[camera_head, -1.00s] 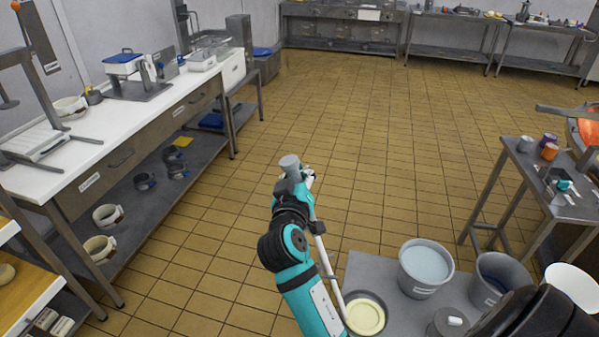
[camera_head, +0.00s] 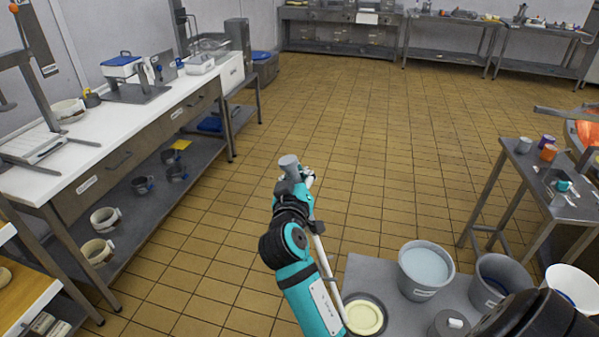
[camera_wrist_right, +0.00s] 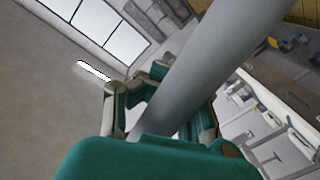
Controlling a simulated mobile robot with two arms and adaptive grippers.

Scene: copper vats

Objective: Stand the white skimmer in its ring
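My right gripper (camera_head: 308,178) is out in front over the tiled floor. A long thin white handle (camera_head: 328,265), which looks like the skimmer's, runs from beside it down along my forearm towards a pale yellow disc (camera_head: 365,317) in a dark round rim. I cannot tell whether the disc belongs to the skimmer. In the right wrist view a thick pale pole (camera_wrist_right: 215,65) passes between the fingers (camera_wrist_right: 160,115), which look closed around it; one finger is partly hidden. I cannot make out the skimmer's ring. My left gripper is not in view.
A grey deck (camera_head: 375,270) carries a bucket of pale liquid (camera_head: 425,265) and a dark bucket (camera_head: 500,280). A white bowl (camera_head: 573,285) is at the right edge. A long counter (camera_head: 110,150) stands left, a small table (camera_head: 530,180) right. The floor (camera_head: 350,130) between is clear.

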